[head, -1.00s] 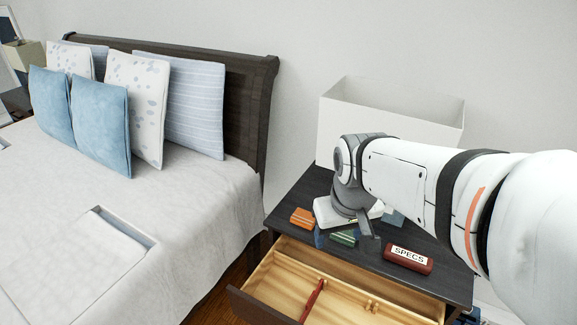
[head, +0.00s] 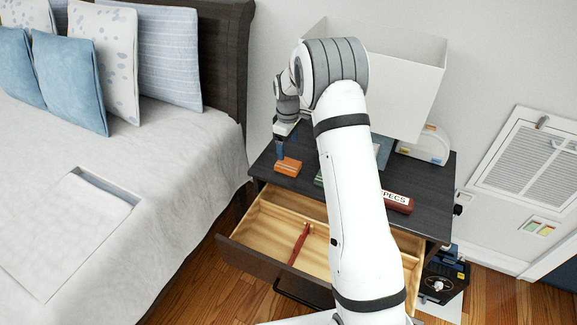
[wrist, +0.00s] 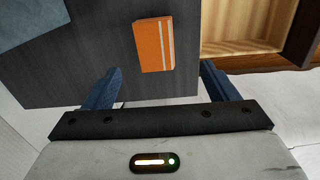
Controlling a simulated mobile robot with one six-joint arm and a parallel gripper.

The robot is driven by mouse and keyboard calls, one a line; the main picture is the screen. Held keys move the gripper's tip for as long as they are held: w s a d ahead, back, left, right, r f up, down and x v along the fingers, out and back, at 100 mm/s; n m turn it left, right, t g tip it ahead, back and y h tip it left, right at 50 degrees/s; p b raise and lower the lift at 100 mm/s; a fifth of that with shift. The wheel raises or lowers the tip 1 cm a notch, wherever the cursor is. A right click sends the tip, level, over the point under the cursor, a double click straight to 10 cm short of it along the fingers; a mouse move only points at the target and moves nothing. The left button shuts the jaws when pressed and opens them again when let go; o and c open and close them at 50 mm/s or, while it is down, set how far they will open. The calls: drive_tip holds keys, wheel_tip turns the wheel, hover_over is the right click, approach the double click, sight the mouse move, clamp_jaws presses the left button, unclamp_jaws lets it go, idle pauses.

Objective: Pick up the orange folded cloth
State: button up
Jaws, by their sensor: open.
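The orange folded cloth (head: 288,166) lies on the dark nightstand top (head: 434,178), near its front left edge above the open drawer. In the wrist view the cloth (wrist: 150,48) is a small orange block with pale stripes along one side. My gripper (head: 281,149) is just behind and above the cloth in the head view. In the wrist view my gripper (wrist: 161,68) is open, its two blue fingers apart, with the cloth lying beyond and between the tips. Nothing is held. Whether the fingers touch the nightstand cannot be told.
A red SPECS case (head: 399,202) and a partly hidden green item (head: 318,179) lie to the right. A white open box (head: 400,75) stands behind. The wooden drawer (head: 268,223) is pulled out in front. The bed (head: 150,185) is at left.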

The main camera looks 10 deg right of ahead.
sight(288, 163)
drive_tip(key=f, duration=0.2)
drive_tip(key=f+b, duration=0.1)
drive_tip(key=shift+w+f, duration=0.15)
drive_tip(key=shift+w, duration=0.15)
wheel_tip(288, 163, down, 6)
drive_tip(key=b, duration=0.3)
drive_tip(key=shift+w, duration=0.15)
drive_tip(key=shift+c, duration=0.2)
drive_tip(key=shift+d, duration=0.1)
drive_tip(key=c, duration=1)
